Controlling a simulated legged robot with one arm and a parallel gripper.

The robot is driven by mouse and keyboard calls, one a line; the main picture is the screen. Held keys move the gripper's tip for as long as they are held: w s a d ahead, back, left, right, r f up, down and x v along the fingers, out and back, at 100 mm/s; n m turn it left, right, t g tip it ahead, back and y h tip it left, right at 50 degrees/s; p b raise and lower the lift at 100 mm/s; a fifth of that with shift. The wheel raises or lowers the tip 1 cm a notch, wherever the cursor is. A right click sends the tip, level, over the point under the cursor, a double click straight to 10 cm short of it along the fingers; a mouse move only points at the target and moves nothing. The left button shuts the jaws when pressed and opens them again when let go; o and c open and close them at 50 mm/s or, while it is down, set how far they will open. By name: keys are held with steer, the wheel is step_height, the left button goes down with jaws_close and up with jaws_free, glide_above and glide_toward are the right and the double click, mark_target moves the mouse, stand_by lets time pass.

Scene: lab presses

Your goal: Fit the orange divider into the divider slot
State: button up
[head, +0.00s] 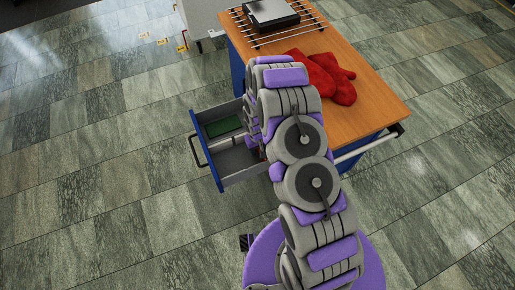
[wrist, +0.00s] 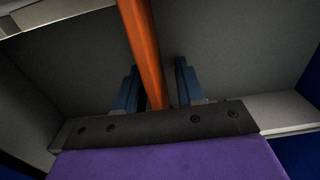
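The orange divider (wrist: 143,45) shows in the wrist view as a long narrow bar, running from the top edge down between the fingers of my gripper (wrist: 158,78). The two blue-grey fingers stand apart, one on each side of it. The left finger is close against or overlapping the divider's edge; a gap shows on the right, so it does not look clamped. The divider's lower end is hidden behind the gripper's body. In the head view my arm hides the gripper and most of the divider. The divider slot cannot be made out.
An open grey drawer (head: 240,171) with a blue front extends left from a wooden-topped cabinet (head: 362,105). A green item (head: 223,127) lies in its rear part. Red cloth or gloves (head: 320,78) and a wire rack (head: 262,37) with a dark device are on top.

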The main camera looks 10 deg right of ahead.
step_height(320, 180, up, 13)
steer(key=p, duration=0.2)
steer(key=shift+f+p, duration=0.1)
steer(key=shift+p, duration=0.2)
steer(key=s+d+r, duration=0.1)
steer(key=s+r, duration=0.3)
steer(key=r, duration=0.4)
steer(key=s+d+r+m, duration=0.15)
steer(key=s+r, duration=0.25)
steer(key=r, duration=0.4)
steer(key=s+d+r, duration=0.2)
steer(key=s+r, duration=0.2)
steer(key=r, duration=0.4)
steer(key=s+d+r+m+g, duration=0.1)
steer(key=s+r, duration=0.4)
steer(key=s, duration=0.6)
steer(key=s+r, duration=0.6)
steer(key=s, duration=0.5)
steer(key=shift+d+m+g, duration=0.35)
steer(key=shift+d+g, duration=0.05)
steer(key=shift+d, duration=0.1)
